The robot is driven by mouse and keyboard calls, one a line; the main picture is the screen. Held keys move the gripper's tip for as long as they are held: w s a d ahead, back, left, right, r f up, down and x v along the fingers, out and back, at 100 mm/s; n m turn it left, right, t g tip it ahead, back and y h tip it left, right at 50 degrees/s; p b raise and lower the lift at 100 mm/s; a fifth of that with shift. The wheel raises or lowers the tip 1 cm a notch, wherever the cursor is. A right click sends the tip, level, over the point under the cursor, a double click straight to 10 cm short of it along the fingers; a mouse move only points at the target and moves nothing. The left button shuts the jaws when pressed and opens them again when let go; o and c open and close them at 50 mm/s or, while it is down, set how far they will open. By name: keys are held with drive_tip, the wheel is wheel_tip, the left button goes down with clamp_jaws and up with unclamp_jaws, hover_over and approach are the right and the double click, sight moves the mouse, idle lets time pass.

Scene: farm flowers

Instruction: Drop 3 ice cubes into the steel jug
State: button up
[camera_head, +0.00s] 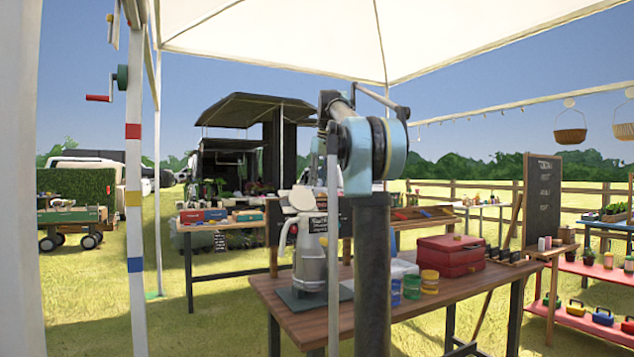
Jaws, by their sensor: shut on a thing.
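A tall grey metallic vessel (310,266) stands on a dark mat (290,301) at the left of the wooden table. It has a pale curved part on its left and a rounded pale top. It looks like a jug, but I cannot tell for sure that it is the steel jug. No ice cubes can be made out. My gripper cannot be made out; my own blue arm joint and dark column fill the middle of the view and cover part of the table.
On the wooden table (460,291), small blue, green and yellow tubs (412,287) stand right of my column. A red box (451,257) sits behind them. A pale container (399,268) is partly hidden. A chalkboard (542,203) stands at the right. A striped tent post (134,200) stands left.

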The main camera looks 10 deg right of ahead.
sight(320, 185)
drive_tip(key=shift+f, duration=2.85)
drive_tip(key=o, duration=0.9)
drive_tip(key=shift+r, duration=0.1)
drive_tip(key=v, duration=1.1)
drive_tip(key=shift+s+d+r, duration=0.1)
drive_tip(key=shift+r, duration=0.25)
drive_tip(key=s+f+m, duration=0.1)
drive_tip(key=s+f, duration=1.2)
drive_tip(key=f, duration=0.5)
drive_tip(key=s+a+f+m+h, duration=0.1)
drive_tip(key=s+f+m, duration=0.1)
drive_tip(key=s+f, duration=1.2)
drive_tip(key=s+f+m+g, duration=0.1)
drive_tip(key=s+f, duration=1.2)
drive_tip(key=f, duration=0.9)
drive_tip(key=shift+s+a+f, duration=0.35)
drive_tip(key=shift+f, duration=0.05)
